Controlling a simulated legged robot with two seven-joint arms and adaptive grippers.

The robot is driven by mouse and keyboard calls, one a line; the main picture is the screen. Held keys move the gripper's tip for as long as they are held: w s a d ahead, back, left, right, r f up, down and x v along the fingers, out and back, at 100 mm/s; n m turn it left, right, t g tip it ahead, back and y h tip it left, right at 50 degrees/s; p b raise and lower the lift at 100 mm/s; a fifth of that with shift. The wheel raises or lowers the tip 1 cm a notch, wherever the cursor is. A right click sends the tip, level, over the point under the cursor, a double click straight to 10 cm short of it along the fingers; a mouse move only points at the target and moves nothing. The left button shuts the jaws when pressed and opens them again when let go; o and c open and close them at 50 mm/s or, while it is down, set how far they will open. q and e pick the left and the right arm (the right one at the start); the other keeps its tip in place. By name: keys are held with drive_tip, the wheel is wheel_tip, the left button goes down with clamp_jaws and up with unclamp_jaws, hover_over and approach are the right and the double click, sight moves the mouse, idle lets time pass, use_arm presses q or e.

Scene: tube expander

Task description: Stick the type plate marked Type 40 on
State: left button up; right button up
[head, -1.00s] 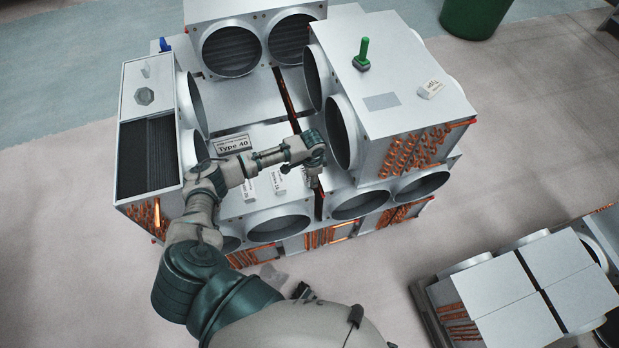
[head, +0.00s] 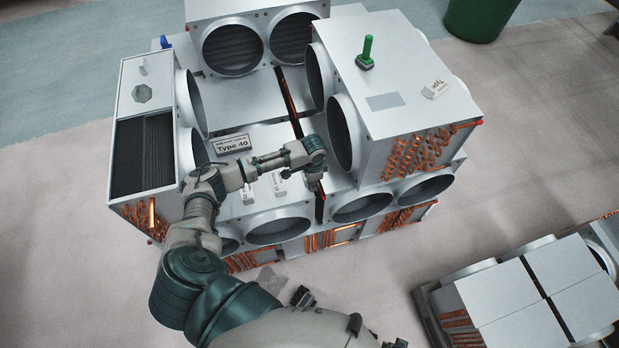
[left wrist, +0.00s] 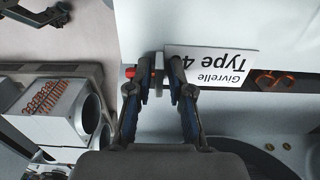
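A type plate marked Type 40 (head: 231,145) lies on the low grey unit at the left, with a smaller line of text I cannot read. My left gripper (head: 315,184) points down, to the right of it and nearer me, by the dark gap between low units. In the left wrist view, a white plate reading Givrelle and Type 4 (left wrist: 222,66) shows upside down, its end partly behind a finger. I cannot tell whether it is the same plate. The left fingers (left wrist: 161,82) are close together with a narrow grey piece between them; a grip is unclear. My right gripper is out of view.
Tall grey units with round flanges stand left, behind and right (head: 413,105). A green-handled tool (head: 367,50) and a small white label block (head: 436,89) are on the right one. Small label blocks (head: 279,185) lie beside my forearm. Another stack (head: 510,295) stands lower right.

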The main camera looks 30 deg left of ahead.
use_arm(q)
clamp_jaws()
drive_tip(key=shift+r, duration=0.2)
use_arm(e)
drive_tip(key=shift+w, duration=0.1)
use_arm(q)
drive_tip(key=shift+r+p, duration=0.1)
drive_tip(key=shift+p, duration=0.2)
drive_tip(key=shift+r+p, duration=0.8)
drive_tip(key=shift+p, duration=0.05)
drive_tip(key=shift+r+p, duration=0.6)
drive_tip(key=shift+p, duration=0.05)
drive_tip(key=shift+r+p, duration=1.35)
drive_tip(key=shift+p, duration=0.1)
drive_tip(key=shift+r+p, duration=0.95)
drive_tip(key=shift+p, duration=0.15)
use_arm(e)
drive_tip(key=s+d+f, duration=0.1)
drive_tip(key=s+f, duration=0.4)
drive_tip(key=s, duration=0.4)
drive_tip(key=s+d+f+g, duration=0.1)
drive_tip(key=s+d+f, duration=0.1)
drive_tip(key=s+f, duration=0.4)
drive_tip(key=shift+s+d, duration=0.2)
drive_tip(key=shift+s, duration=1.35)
